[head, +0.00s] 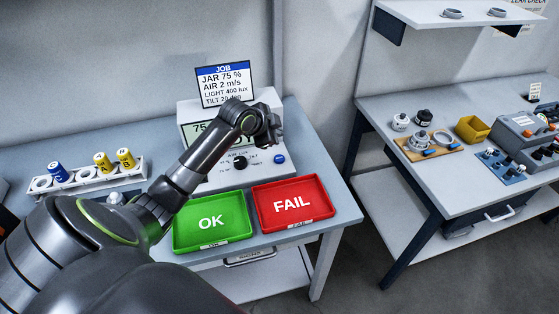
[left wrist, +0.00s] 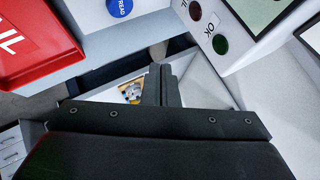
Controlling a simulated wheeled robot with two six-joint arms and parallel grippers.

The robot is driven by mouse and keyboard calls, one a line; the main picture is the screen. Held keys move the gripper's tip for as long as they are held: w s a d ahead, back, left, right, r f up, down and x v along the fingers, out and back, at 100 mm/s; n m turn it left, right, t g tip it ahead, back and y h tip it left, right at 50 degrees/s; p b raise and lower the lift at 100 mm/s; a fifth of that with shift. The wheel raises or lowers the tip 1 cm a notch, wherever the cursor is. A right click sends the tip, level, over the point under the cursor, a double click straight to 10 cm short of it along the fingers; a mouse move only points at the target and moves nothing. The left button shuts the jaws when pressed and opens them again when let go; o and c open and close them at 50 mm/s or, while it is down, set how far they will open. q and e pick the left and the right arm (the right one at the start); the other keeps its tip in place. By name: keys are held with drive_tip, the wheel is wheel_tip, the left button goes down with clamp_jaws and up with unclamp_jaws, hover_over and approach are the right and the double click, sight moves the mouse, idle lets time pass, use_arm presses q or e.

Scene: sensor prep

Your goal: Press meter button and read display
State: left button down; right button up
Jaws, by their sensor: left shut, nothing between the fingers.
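The meter (head: 210,178) is a pale console on the left bench, with a sloped panel and a raised display (head: 194,130). A blue button (head: 280,159) sits at the panel's right. In the left wrist view the blue button (left wrist: 119,7) reads "READ" at the top edge, beside a red light (left wrist: 195,10) and a green light marked OK (left wrist: 220,44). My left gripper (head: 271,135) is shut and empty, above the panel near the button, apart from it in the wrist view. My right gripper is not in view.
A green OK tray (head: 185,239) and a red FAIL tray (head: 265,218) lie in front of the meter. A job card (head: 225,85) stands behind it. A rack (head: 85,181) of blue and yellow jars is at left. Another bench (head: 470,201) with parts stands right.

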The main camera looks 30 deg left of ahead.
use_arm(q)
drive_tip(key=b, duration=0.5)
hover_over(277, 160)
wheel_tip(277, 160, down, 6)
drive_tip(key=shift+f, duration=0.1)
drive_tip(key=shift+f+b, duration=0.45)
drive_tip(key=shift+f, duration=0.15)
idle(1.2)
drive_tip(key=shift+f, duration=0.4)
